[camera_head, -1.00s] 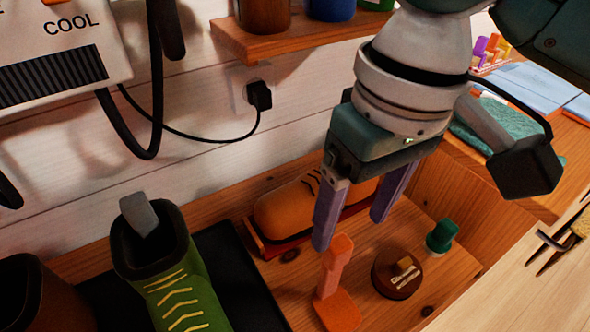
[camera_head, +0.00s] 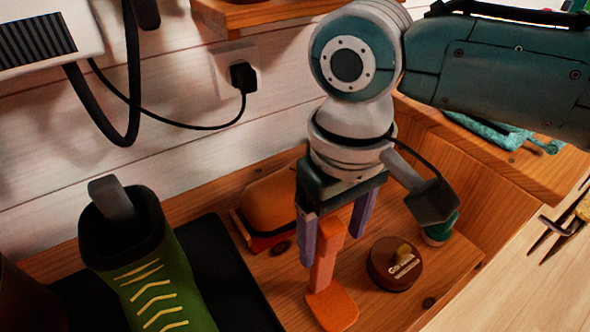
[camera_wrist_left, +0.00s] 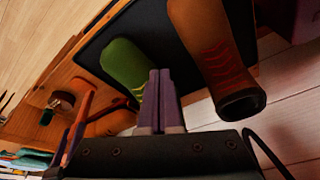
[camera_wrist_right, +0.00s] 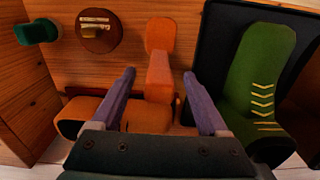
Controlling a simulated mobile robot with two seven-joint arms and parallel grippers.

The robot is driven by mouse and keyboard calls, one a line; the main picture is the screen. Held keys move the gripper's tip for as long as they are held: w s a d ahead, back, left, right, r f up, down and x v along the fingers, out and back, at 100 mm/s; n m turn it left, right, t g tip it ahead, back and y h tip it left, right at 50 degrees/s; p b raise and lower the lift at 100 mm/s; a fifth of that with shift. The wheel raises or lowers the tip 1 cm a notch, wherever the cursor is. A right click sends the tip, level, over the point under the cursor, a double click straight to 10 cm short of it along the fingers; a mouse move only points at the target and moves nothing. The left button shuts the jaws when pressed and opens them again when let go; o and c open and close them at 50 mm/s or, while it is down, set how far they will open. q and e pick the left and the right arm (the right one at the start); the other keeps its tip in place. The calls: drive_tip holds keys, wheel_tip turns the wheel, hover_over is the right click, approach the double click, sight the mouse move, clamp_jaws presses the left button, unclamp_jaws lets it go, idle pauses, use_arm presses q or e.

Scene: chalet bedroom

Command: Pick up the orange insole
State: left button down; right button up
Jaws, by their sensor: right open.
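The orange insole (camera_head: 330,285) stands on the wooden surface, with a flat lower part and a narrow part rising from it. My right gripper (camera_head: 336,240) points down with its purple fingers apart, and the upper part of the insole shows between them in the head view. In the right wrist view the insole (camera_wrist_right: 159,72) also lies between the spread fingers (camera_wrist_right: 161,85); I cannot tell whether either finger touches it. My left gripper shows only in its own wrist view, its two fingers (camera_wrist_left: 160,92) together, with no object visible between them.
An orange-brown shoe (camera_head: 268,203) lies behind the insole. A round brown tin (camera_head: 388,272) and a green-topped item (camera_head: 440,232) stand to its right. A green boot (camera_head: 160,270) stands on a black mat (camera_head: 232,280) to the left. A wooden side wall (camera_head: 465,190) bounds the right.

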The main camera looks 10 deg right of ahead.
drive_tip(key=shift+c, duration=0.4)
clamp_jaws()
idle(0.5)
